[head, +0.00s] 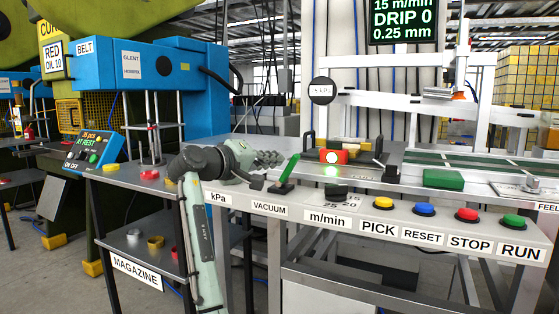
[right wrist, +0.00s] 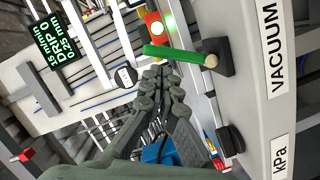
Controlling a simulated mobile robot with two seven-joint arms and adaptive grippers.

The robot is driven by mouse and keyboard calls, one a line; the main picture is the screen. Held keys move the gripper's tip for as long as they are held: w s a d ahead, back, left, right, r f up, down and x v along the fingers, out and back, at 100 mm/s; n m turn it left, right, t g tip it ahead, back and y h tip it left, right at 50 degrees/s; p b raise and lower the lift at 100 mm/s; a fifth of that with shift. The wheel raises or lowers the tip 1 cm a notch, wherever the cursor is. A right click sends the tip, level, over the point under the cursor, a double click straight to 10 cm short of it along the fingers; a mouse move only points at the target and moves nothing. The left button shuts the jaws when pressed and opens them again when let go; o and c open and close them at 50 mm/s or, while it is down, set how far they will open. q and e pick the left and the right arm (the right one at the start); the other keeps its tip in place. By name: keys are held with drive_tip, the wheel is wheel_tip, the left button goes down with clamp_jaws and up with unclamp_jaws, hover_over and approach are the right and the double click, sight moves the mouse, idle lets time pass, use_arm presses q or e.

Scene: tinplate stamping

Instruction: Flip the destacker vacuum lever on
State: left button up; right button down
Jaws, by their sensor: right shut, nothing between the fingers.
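The vacuum lever (head: 289,170) is green and stands on a dark base on the console, behind the VACUUM label (head: 268,209). It tilts up and to the right in the head view. In the right wrist view the lever (right wrist: 172,52) runs left from its pivot, beyond and to the right of the fingertips. My right gripper (head: 271,159) is shut and empty, just left of the lever in the head view. In the right wrist view its fingers (right wrist: 160,72) lie together, with a visible gap to the lever. My left gripper does not show.
A dark knob (head: 256,182) above the kPa label sits left of the lever. The m/min knob (head: 336,192) and several push buttons, including yellow PICK (head: 385,204), stand to the right. A red box (head: 333,157) with a lit lamp is behind. A blue press (head: 135,63) stands left.

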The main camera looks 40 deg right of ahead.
drive_tip(key=v, duration=0.9)
drive_tip(key=shift+a, duration=0.3)
drive_tip(key=shift+f, duration=0.15)
